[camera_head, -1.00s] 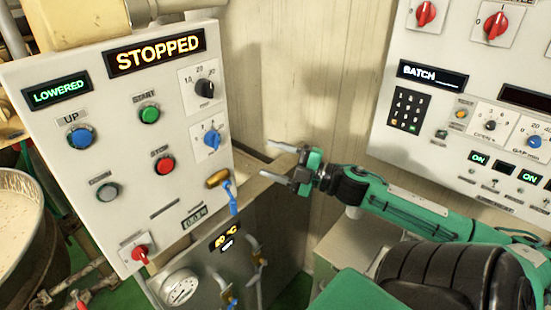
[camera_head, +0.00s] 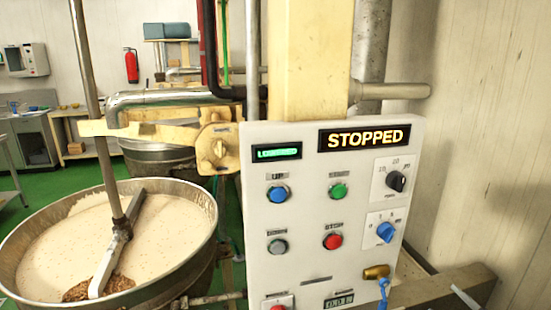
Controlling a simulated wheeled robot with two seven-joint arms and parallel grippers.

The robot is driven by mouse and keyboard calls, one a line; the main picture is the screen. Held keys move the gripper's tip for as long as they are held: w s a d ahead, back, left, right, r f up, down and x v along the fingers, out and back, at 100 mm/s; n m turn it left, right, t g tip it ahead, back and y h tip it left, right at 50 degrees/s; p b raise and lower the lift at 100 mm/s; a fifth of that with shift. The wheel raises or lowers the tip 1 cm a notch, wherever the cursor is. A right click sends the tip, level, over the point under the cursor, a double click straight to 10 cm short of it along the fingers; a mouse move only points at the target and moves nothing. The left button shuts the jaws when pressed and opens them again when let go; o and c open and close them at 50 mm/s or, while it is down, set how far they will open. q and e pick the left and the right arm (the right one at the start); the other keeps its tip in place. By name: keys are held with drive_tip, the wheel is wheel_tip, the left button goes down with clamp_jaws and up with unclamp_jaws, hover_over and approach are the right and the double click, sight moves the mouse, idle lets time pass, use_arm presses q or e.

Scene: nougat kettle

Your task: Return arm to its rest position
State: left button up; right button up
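The control panel (camera_head: 310,215) fills the middle right of the head view. Its display reads STOPPED (camera_head: 364,137) and a smaller green one appears to read LOWERED (camera_head: 277,152). It carries a blue UP button (camera_head: 278,194), a green button (camera_head: 338,190), a red STOP button (camera_head: 332,240) and a grey button (camera_head: 277,246). My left gripper is not in view.
A large kettle (camera_head: 205,235) of pale mix with a stirring arm (camera_head: 110,258) stands at left. A ledge (camera_head: 440,285) and plain wall lie to the right. Green floor (camera_head: 50,185) shows behind the kettle.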

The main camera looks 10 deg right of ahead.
drive_tip(key=s+a+f+m+g+h, duration=0.2)
drive_tip(key=f+m, duration=0.1)
drive_tip(key=f, duration=0.2)
drive_tip(key=s+a+f+m+g+h, duration=0.1)
drive_tip(key=s+f+m+g+h, duration=0.15)
drive_tip(key=f, duration=0.35)
drive_tip(key=s+a+f+m+g+y, duration=0.2)
drive_tip(key=s+a+f+g, duration=0.3)
drive_tip(key=s+a, duration=0.3)
drive_tip(key=s+a+f+m+g+y, duration=0.2)
drive_tip(key=s+a+f+g, duration=0.25)
drive_tip(key=a, duration=0.55)
wheel_tip(320, 180, down, 31)
drive_tip(key=s+g, duration=0.2)
drive_tip(key=s+d+f+g, duration=0.1)
drive_tip(key=s+d+f, duration=0.1)
drive_tip(key=s+f, duration=1.7)
drive_tip(key=shift+d+f+h, duration=0.3)
drive_tip(key=shift+d+h, duration=0.05)
